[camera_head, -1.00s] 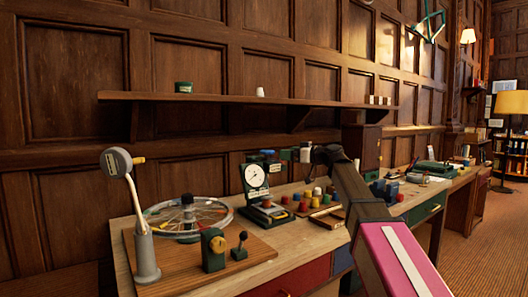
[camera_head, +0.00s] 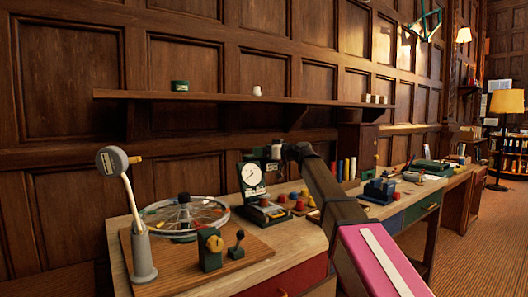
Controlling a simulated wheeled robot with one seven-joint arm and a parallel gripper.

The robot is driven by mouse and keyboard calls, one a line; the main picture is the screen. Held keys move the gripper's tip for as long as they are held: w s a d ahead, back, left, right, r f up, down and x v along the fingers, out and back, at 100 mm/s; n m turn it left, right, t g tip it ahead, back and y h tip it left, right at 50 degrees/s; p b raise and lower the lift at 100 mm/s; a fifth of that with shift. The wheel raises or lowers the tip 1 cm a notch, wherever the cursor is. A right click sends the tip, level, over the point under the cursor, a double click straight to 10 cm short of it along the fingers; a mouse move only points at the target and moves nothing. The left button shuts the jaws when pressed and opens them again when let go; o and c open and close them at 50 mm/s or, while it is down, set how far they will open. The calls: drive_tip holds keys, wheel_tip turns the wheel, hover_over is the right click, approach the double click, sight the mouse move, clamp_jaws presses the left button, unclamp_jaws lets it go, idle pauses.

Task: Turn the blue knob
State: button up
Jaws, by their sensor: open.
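My arm reaches in from the lower right in the head view. Its end, my gripper (camera_head: 260,156), is over the bench just above and behind the white dial gauge (camera_head: 251,175). The jaws are small and dark here and hold nothing that I can see. I cannot make out a blue knob for certain. A dark blue device (camera_head: 379,189) stands on the bench to the right of my arm, apart from the gripper; its details are too small to tell. My arm hides part of the bench between them.
A spoked wheel (camera_head: 184,217), a grey-headed lamp (camera_head: 112,160) and a green block with a yellow knob (camera_head: 211,247) stand at the left. Red and yellow knobs (camera_head: 299,204) sit by the gauge. Coloured cylinders (camera_head: 345,168) stand behind my arm. A shelf (camera_head: 220,97) runs above.

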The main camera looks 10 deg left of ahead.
drive_tip(key=c, duration=0.9)
drive_tip(key=shift+c, duration=0.2)
drive_tip(key=shift+s+m+t, duration=0.1)
drive_tip(key=shift+m+t, duration=0.2)
drive_tip(key=shift+t, duration=0.2)
drive_tip(key=m+t+h, duration=0.1)
drive_tip(key=t, duration=0.1)
drive_tip(key=shift+m+t, duration=0.3)
drive_tip(key=shift+m, duration=0.1)
drive_tip(key=shift+m+t+h, duration=1.5)
drive_tip(key=shift+t+h, duration=0.1)
drive_tip(key=shift+t, duration=0.3)
drive_tip(key=shift+m+t+h, duration=0.5)
drive_tip(key=shift+h, duration=0.1)
drive_tip(key=o, duration=0.9)
